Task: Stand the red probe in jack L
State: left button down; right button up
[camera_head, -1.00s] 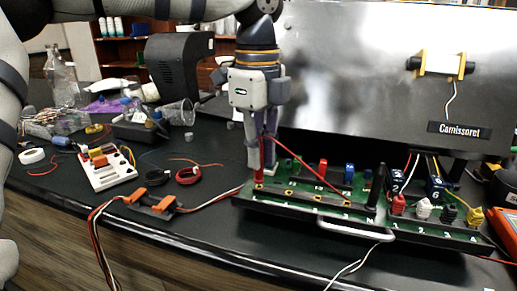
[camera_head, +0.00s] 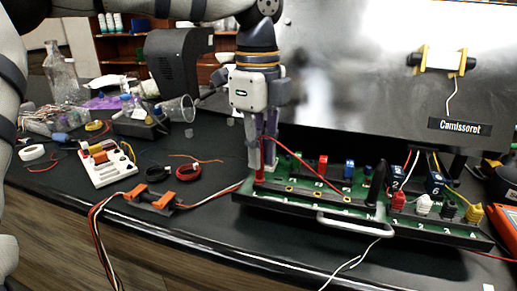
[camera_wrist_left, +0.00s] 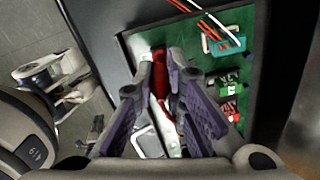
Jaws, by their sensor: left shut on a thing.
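The red probe (camera_head: 259,174) is upright at the left end of the green terminal board (camera_head: 300,207). My left gripper (camera_head: 262,160) points down and is shut on the probe. In the left wrist view, the red probe (camera_wrist_left: 160,68) shows between the two fingers (camera_wrist_left: 165,85). The probe's lower end meets or nearly meets the board's left end; I cannot tell whether it is in a jack. The label of jack L is too small to read. A red lead runs from the probe to the right. My right gripper is not in view.
A black probe (camera_head: 376,185) stands at the board's right part, near a metal handle (camera_head: 352,226). Coloured plugs (camera_head: 424,204) sit further right. A grey panel (camera_head: 370,75) rises behind. An orange-clipped connector (camera_head: 152,201) and a white block (camera_head: 106,163) lie left.

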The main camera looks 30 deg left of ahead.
pick_arm(q)
jog(key=shift+f, duration=0.2)
dwell(0.6)
jog(key=c, duration=1.6)
grip_release()
jog(key=shift+o, duration=0.2)
notch_tip(320, 180, up, 12)
jog(key=shift+s+r, duration=0.1)
